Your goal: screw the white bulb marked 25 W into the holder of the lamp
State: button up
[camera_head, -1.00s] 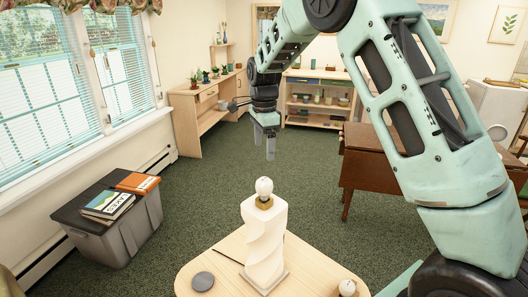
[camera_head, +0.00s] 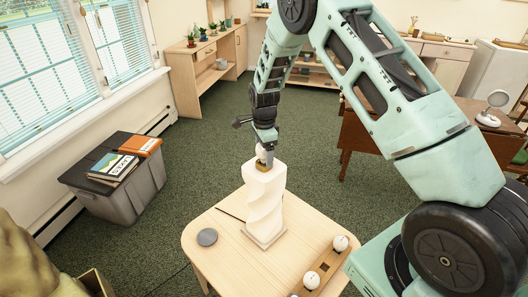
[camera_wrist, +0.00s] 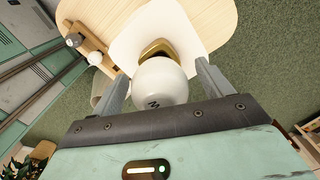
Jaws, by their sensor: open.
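The lamp (camera_head: 265,200) is a white twisted column on a square base, upright on the small wooden table. Its brass holder (camera_head: 264,168) is on top, with a white round bulb (camera_wrist: 158,80) in it. A dark mark shows on that bulb in the wrist view, but I cannot read it as a wattage. My gripper (camera_wrist: 161,70) is open, pointing down, with one finger on each side of this bulb. A gap shows between bulb and fingers. Two more white bulbs (camera_head: 340,243) (camera_head: 311,280) sit in a wooden rack (camera_head: 327,262); their markings are not legible.
The table (camera_head: 225,260) also bears a dark round disc (camera_head: 207,237) and a thin dark rod (camera_head: 230,214). A grey bin (camera_head: 125,190) with books stands at left. A dark wooden desk (camera_head: 365,135) is at right. Green carpet between them is clear.

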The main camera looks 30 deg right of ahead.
jog(key=shift+f, duration=0.7)
jog(key=c, duration=1)
jog(key=m, duration=0.5)
jog(key=shift+f+m, duration=0.1)
jog(key=shift+m, duration=0.3)
jog(key=m, duration=0.5)
jog(key=shift+m, duration=0.4)
jog(key=m, duration=1.2)
jog(key=shift+s+f, duration=0.15)
